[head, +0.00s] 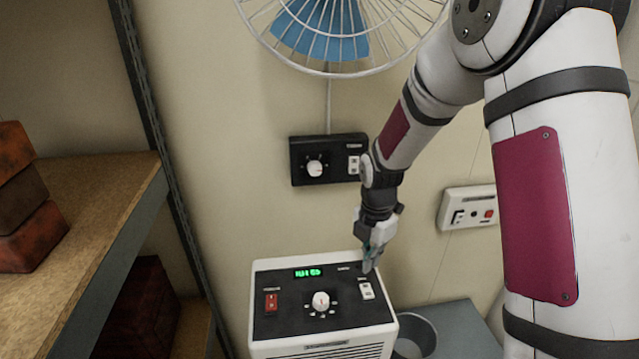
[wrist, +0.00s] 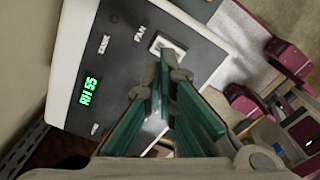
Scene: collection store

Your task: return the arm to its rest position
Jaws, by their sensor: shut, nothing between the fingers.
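My gripper (head: 371,258) is shut and empty in the head view. It points down over the right rear part of a white appliance (head: 322,347) with a black control panel. The fingertips are close to a white switch (head: 366,290) on that panel; I cannot tell whether they touch it. In the wrist view my gripper's green fingers (wrist: 165,85) show with the white switch (wrist: 168,45) just beyond their tips. My arm reaches in from the upper right of the head view.
The panel also has a red switch (head: 271,302) and a round dial (head: 320,300). A black wall control box (head: 315,170), a white wall socket plate (head: 468,206) and a caged fan (head: 330,30) are behind. A shelf (head: 120,190) with reddish boxes stands left. A grey bin (head: 420,335) stands right.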

